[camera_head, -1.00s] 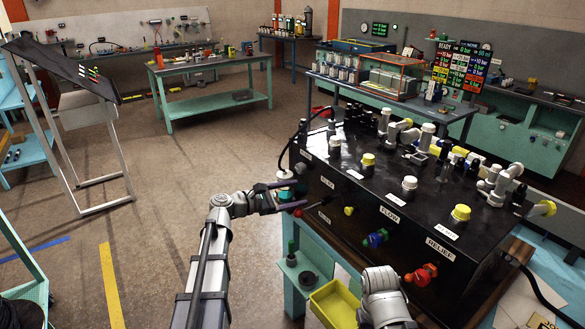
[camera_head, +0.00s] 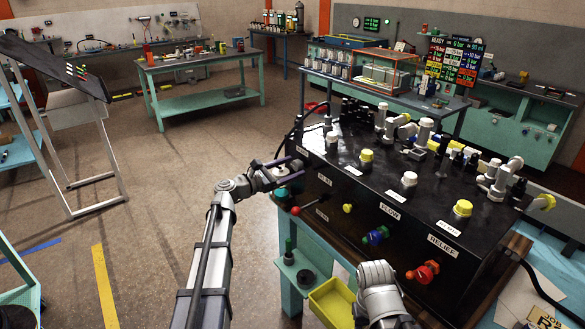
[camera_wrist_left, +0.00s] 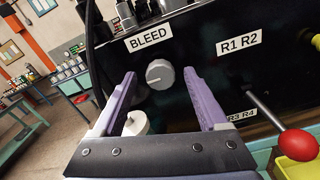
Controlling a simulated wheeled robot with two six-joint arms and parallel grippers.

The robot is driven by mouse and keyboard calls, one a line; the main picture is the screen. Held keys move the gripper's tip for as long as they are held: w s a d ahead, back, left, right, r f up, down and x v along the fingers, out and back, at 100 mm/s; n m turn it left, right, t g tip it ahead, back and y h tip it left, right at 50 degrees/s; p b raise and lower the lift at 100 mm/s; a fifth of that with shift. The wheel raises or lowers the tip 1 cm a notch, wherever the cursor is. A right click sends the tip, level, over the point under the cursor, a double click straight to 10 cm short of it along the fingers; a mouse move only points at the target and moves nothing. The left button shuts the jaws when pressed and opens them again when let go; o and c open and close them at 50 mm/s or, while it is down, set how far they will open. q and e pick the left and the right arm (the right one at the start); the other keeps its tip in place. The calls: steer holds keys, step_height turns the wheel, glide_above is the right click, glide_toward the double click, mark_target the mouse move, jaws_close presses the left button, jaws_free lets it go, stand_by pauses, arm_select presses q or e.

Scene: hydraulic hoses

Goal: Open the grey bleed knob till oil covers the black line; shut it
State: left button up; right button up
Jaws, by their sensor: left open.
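The grey bleed knob (camera_wrist_left: 160,74) sits on the black panel below the BLEED label, in the left wrist view. My left gripper (camera_wrist_left: 159,82) is open, its purple fingers on either side of the knob in that view. I see no clear contact. In the head view my left gripper (camera_head: 288,170) is at the left end of the black bench box (camera_head: 345,205); the knob is not discernible there. A small white cylindrical part (camera_wrist_left: 135,123) shows below the knob, near the left finger. I cannot make out oil or a black line.
A red-tipped lever (camera_wrist_left: 297,141) sticks out at the right of the wrist view. In the head view, yellow, blue and red knobs (camera_head: 424,273) project from the box front. A yellow bin (camera_head: 333,300) stands below. Open floor lies left.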

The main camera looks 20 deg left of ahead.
arm_select(q)
steer(key=shift+w+d, duration=0.3)
steer(key=shift+w, duration=0.05)
jaws_close()
stand_by(0.5)
